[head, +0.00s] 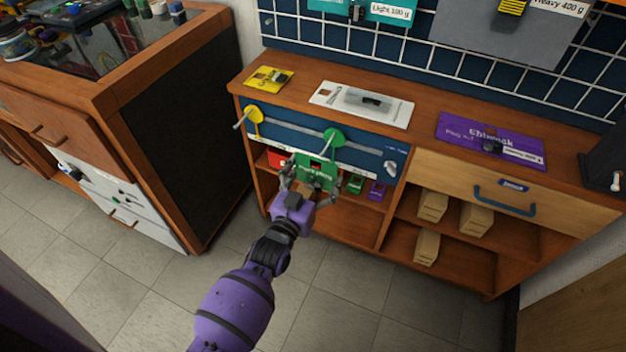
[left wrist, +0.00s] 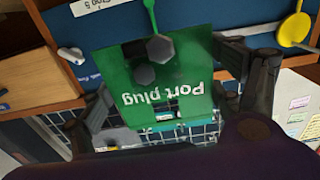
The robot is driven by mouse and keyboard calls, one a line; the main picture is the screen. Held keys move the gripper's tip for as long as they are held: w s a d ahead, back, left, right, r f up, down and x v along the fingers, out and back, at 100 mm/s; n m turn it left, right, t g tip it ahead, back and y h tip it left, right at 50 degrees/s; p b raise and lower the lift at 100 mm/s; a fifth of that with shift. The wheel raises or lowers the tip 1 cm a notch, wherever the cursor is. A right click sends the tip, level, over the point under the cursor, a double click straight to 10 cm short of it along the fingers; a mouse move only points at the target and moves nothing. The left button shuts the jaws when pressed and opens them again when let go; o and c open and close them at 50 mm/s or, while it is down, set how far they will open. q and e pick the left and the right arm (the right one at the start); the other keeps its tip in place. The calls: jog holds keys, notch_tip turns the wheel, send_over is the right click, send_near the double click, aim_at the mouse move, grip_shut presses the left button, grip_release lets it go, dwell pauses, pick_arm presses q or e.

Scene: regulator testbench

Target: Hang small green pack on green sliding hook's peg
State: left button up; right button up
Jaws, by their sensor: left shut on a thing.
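The small green pack (head: 322,176), marked "Port plug", is held by my left gripper (head: 307,187) just below the green sliding hook (head: 335,136) on the blue rail. In the left wrist view the pack (left wrist: 185,75) is between the two fingers of the gripper (left wrist: 170,110), its lettering upside down. A dark opening shows near its hook-side edge. I cannot tell whether the peg passes through the opening. My right gripper is not in view.
A yellow hook (head: 254,114) is on the same rail to the left. Red, green and purple packs sit on the shelf behind and beside my gripper. A drawer with a blue handle (head: 505,198) is at right. Open floor (head: 340,290) lies in front.

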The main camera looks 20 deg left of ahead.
pick_arm(q)
jog(key=w+b, duration=0.3)
jog(key=w, duration=0.3)
jog(key=shift+f, duration=0.45)
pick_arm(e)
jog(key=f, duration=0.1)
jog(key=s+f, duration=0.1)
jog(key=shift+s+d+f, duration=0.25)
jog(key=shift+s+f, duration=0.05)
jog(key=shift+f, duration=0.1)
pick_arm(q)
jog(key=shift+d, duration=0.1)
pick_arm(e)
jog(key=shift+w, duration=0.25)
pick_arm(q)
jog(key=o, duration=1.1)
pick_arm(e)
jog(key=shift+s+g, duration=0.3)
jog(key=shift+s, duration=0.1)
